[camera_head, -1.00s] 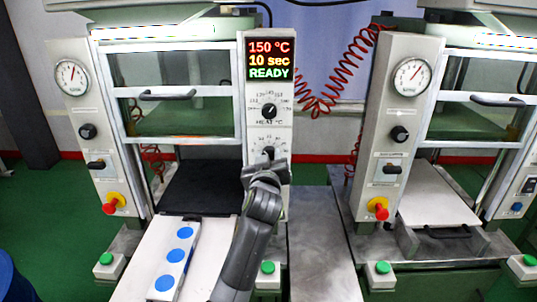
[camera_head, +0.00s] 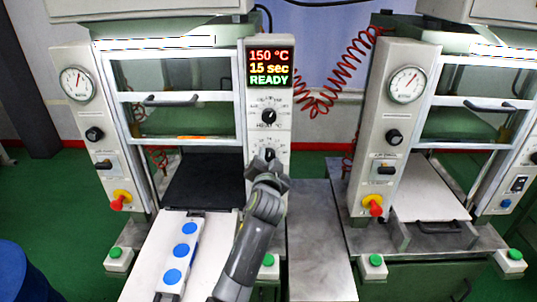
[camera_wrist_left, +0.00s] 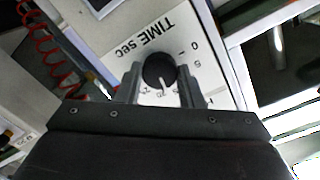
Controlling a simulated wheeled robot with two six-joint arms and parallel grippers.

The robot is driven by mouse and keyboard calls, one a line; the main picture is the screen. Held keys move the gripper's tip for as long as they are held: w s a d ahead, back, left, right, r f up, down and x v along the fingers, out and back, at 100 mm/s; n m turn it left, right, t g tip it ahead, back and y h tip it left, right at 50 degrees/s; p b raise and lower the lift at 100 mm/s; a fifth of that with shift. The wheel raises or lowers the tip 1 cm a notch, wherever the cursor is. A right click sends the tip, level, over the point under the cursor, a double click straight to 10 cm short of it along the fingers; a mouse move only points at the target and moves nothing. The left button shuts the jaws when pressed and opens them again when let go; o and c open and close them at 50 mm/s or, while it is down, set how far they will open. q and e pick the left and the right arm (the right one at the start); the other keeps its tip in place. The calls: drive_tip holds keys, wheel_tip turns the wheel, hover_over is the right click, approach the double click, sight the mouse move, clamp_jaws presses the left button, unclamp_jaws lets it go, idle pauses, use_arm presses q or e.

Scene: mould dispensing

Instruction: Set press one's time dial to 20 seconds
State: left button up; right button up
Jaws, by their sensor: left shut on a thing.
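Press one's time dial is a round black knob (camera_wrist_left: 158,72) on a white plate marked "TIME sec" in the left wrist view. A white pointer line shows on the knob. My left gripper (camera_wrist_left: 160,85) is shut on the knob, one finger on each side. In the head view my left gripper (camera_head: 268,165) is at the press panel (camera_head: 281,128) and hides part of the dial. Press one's display (camera_head: 269,67) reads 150 °C, 15 sec, READY. My right gripper is not in view.
The heat dial (camera_head: 269,116) sits just above. A white strip with blue discs (camera_head: 163,277) lies on the tray before press one. A second press (camera_head: 387,110) stands at the right. A red coiled hose (camera_head: 322,95) hangs between them.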

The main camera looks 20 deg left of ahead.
use_arm(q)
drive_tip(key=m+p, duration=0.1)
drive_tip(key=m, duration=0.2)
drive_tip(key=shift+r+p, duration=0.25)
drive_tip(key=shift+p, duration=0.1)
drive_tip(key=shift+m, duration=0.4)
drive_tip(key=o, duration=1)
drive_tip(key=shift+w+f, duration=0.2)
drive_tip(key=shift+s+f, duration=0.1)
drive_tip(key=shift+s, duration=0.1)
